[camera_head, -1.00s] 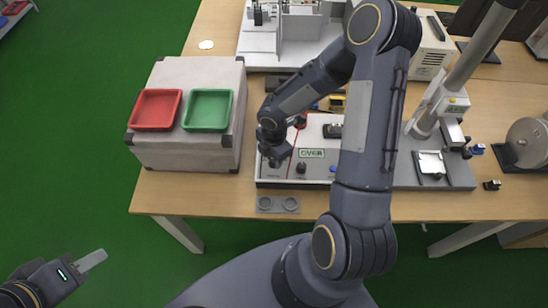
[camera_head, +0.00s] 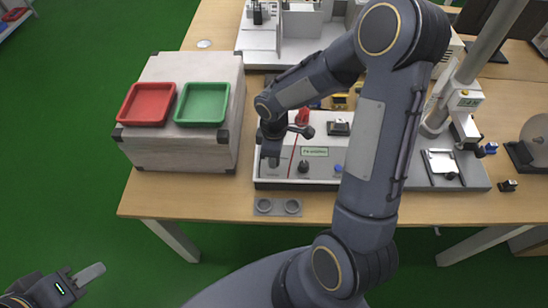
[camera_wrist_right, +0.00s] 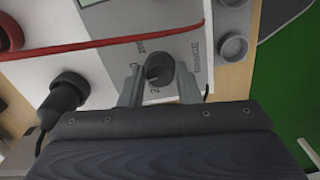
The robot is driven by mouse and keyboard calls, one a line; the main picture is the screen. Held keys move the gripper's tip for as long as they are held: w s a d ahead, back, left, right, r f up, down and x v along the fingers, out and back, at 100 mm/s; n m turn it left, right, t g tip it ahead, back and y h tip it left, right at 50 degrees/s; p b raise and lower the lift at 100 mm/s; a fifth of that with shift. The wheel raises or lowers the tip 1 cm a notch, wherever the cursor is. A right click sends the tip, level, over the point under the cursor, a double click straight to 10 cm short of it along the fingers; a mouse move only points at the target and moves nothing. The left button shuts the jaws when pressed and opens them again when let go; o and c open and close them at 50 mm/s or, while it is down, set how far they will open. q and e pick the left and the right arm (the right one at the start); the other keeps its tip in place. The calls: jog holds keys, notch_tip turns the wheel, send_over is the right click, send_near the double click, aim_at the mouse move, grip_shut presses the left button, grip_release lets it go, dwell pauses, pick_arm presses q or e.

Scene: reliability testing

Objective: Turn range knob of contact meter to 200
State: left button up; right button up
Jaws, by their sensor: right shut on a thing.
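The contact meter (camera_head: 268,184) is a white box with a small green display (camera_head: 315,151), whose digits are too small to read. My right gripper (camera_head: 271,158) is at its left side, over the grey strip. In the right wrist view the dark round range knob (camera_wrist_right: 160,68) sits between the two fingers of that gripper (camera_wrist_right: 158,84), which are shut on it. "RANGE" and number marks, one seemingly 200, are printed around the knob; its pointer direction is unclear. My left gripper (camera_head: 88,274) is at lower left, away from the table; its jaw opening is unclear.
A second black knob (camera_head: 303,166) and a red plug (camera_head: 303,116) are on the meter. A red cable (camera_wrist_right: 110,44) crosses the panel. Red (camera_head: 147,104) and green (camera_head: 203,103) trays stand on a box at left. A grey two-ring holder (camera_head: 277,207) lies in front.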

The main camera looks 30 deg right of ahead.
jog(key=shift+m+b, duration=0.3)
jog(key=shift+m, duration=0.2)
jog(key=o, duration=1)
notch_tip(320, 180, up, 8)
jog(key=shift+f, duration=0.1)
dwell(0.4)
